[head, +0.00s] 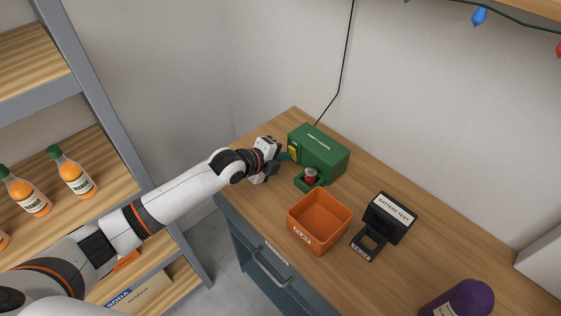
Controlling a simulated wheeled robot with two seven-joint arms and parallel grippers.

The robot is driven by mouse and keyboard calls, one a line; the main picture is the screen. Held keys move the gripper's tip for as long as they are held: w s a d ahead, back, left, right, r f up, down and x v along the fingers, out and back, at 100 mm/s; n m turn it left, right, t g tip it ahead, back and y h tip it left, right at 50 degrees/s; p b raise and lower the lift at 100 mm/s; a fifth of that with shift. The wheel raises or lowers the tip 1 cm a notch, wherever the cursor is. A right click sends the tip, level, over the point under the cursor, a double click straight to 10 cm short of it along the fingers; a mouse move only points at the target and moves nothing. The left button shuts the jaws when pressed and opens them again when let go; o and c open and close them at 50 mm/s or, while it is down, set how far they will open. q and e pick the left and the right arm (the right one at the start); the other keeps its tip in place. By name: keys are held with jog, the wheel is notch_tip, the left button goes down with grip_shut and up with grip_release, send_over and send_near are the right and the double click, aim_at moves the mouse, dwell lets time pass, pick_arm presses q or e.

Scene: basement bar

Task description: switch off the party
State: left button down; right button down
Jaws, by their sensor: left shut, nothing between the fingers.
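A green box labelled as party lights (319,150) stands on the wooden counter top against the wall. A yellow patch (293,152) shows on its left face, and a small green tray with a red and grey thing (310,175) in it sits at its front. My left gripper (283,160) is shut and empty, close to the box's left face. I cannot tell whether the fingertips touch it. The gripper hides part of that face. Party bulbs hang at the top right, one of them blue (479,16). My right gripper is not in view.
An orange bin (320,222) stands in front of the green box. A black battery tester (389,217) stands right of it, and a purple object (462,299) is at the lower right. A shelf with orange bottles (72,172) stands left. A black cable (342,78) runs up the wall.

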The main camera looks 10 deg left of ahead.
pick_arm(q)
jog(key=shift+f+t+h+b, duration=0.4)
jog(key=shift+f+t+b, duration=0.25)
jog(key=shift+b, duration=0.5)
jog(key=shift+r+t+b, duration=0.35)
jog(key=shift+b, duration=0.05)
jog(key=shift+r, duration=0.15)
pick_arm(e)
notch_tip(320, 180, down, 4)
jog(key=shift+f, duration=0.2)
pick_arm(q)
jog(key=shift+r+h, duration=0.1)
jog(key=shift+h, duration=0.2)
